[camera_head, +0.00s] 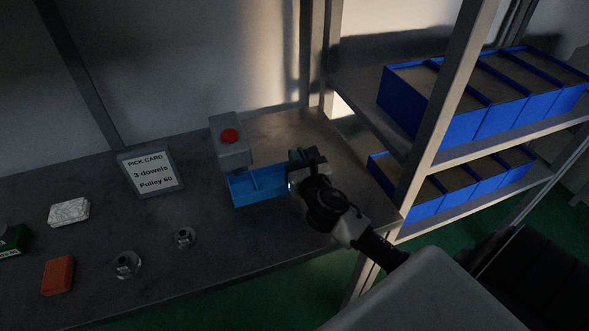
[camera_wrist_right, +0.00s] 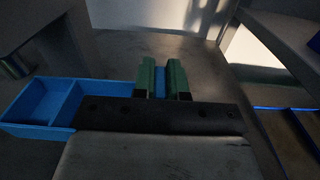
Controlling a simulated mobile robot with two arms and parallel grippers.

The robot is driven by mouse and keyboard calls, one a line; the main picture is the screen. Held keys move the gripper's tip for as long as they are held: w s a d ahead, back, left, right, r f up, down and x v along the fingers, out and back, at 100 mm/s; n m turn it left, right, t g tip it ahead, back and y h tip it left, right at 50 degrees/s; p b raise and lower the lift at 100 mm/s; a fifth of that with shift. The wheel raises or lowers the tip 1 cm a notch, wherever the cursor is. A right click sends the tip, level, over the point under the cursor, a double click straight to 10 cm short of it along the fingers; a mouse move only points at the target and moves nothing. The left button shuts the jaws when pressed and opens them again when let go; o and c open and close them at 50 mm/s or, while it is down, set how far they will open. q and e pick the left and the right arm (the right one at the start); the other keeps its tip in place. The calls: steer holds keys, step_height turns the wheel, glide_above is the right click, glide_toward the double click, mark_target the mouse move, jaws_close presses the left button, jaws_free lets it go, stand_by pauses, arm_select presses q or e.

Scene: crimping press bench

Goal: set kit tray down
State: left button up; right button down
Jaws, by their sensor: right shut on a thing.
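The kit tray (camera_head: 262,190) is a blue open tray with a divider, in front of the grey press at the middle of the bench. My right gripper (camera_head: 300,160) is at the tray's right end and shut on it. In the right wrist view the green fingertips (camera_wrist_right: 162,78) have a strip of blue between them, and the tray (camera_wrist_right: 35,131) extends to the left, its compartments looking empty. The tray looks level and at or just above the bench top; I cannot tell whether it touches. My left gripper is not in view.
The grey press with a red button (camera_head: 230,136) stands right behind the tray. A pick card (camera_head: 152,172), two metal flanged parts (camera_head: 125,264), an orange block (camera_head: 57,275) and a white block (camera_head: 69,212) are to the left. A shelf with blue bins (camera_head: 500,120) stands right.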

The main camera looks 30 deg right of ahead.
steer(key=shift+w+a+f, duration=0.15)
steer(key=shift+w, duration=0.1)
steer(key=shift+f+b, duration=0.55)
steer(key=shift+f, duration=1.5)
steer(key=shift+f, duration=0.15)
steer(key=c, duration=1.2)
jaws_free()
steer(key=shift+o, duration=0.2)
steer(key=shift+s, duration=0.15)
steer(key=b+v, duration=0.2)
steer(key=v, duration=0.8)
steer(key=shift+s+a, duration=0.2)
steer(key=shift+s, duration=0.1)
steer(key=shift+s+a, duration=0.1)
steer(key=shift+s, duration=0.45)
